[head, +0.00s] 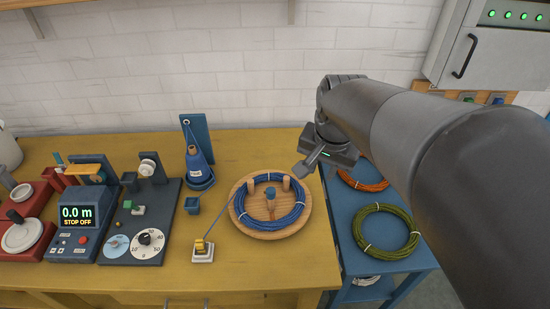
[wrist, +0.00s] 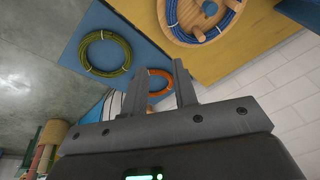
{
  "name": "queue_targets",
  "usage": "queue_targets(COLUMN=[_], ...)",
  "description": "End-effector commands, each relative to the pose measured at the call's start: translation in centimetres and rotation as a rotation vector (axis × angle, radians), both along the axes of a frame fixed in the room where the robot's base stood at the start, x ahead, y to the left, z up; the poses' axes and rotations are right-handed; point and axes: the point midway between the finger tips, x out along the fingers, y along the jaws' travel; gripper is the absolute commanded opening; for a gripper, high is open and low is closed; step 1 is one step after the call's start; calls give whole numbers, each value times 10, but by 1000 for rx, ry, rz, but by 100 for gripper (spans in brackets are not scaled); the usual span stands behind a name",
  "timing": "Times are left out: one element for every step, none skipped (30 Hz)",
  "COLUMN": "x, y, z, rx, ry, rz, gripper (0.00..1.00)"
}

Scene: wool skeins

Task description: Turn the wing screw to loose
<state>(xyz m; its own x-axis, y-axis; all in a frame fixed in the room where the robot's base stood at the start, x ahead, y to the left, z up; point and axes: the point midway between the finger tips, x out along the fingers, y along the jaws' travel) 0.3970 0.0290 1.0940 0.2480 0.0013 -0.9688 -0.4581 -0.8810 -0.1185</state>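A round wooden reel (head: 240,222) on the yellow bench carries a coil of blue wool (head: 298,208) around several wooden pegs. At its centre is a post with a small blue top (head: 270,191), which may be the wing screw; its shape is too small to be sure. The reel (wrist: 180,33) and blue top (wrist: 209,8) also show at the upper edge of the wrist view. My gripper (head: 308,163) is above and to the right of the reel, apart from it. In the wrist view its two fingers (wrist: 160,85) stand apart with nothing between them.
A blue side table (head: 350,258) at right holds an orange skein (head: 362,181) and a green skein (head: 386,230). Left of the reel stand a yellow-topped device (head: 203,250), a blue cone (head: 199,165), a dial panel (head: 138,238) and a counter (head: 78,222) reading 0.0 m, STOP OFF.

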Motion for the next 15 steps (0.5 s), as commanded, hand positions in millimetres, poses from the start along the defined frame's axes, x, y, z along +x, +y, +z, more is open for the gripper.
queue_targets(x=[13,20,29,35,42,51,57,63,71,78,83,91,97,103,110], y=[2,4,6,8,10,13,15,17,19,21,22,25,26,28,31], z=[-8,-12,-18,-22,-27,-33,-38,-43,-50,-54,-60,-67,-72,-77,-84], rx=[23,37,55,70,85,104,120,136,156,172,188,211,228,245,268], ry=[32,47,67,83,98,120,136,152,175,192,209,233,251,269,295], rz=[-47,-75,-115,-144,-173,-214,-244,-274,-313,-343,-375,-414,-446,-477,-518], gripper=[26,26,26,26,26,26,26,26,26,26,26,26,26,26,26])
